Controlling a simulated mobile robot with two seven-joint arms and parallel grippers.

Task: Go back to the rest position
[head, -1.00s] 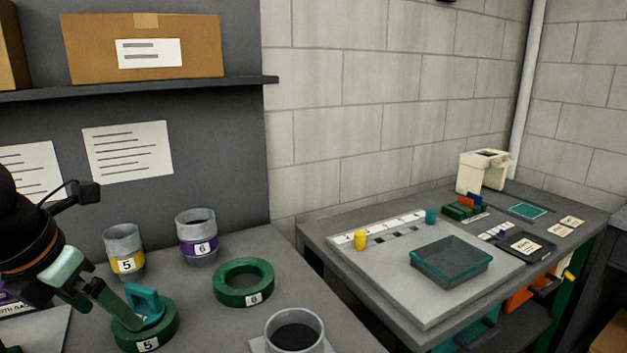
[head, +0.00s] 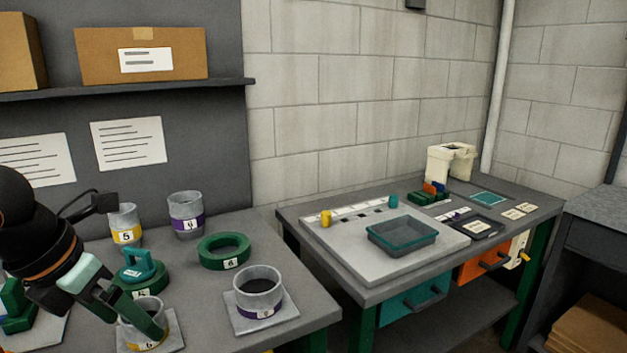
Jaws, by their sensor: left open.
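My left gripper (head: 142,314) reaches in from the left edge. It is open, with its green finger in front of a grey cup with a yellow band (head: 150,338) on a square plate; I cannot tell whether they touch. A teal handled piece (head: 139,266) sits on the green ring marked 5 (head: 122,283), just behind the fingers and apart from them. My right gripper is not in view.
A purple-banded cup (head: 259,288) stands on a plate to the right. Behind are the yellow 5 cup (head: 125,225), purple 6 cup (head: 187,215) and green 6 ring (head: 223,252). A second bench holds a teal-rimmed tray (head: 402,238). A gap separates the benches.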

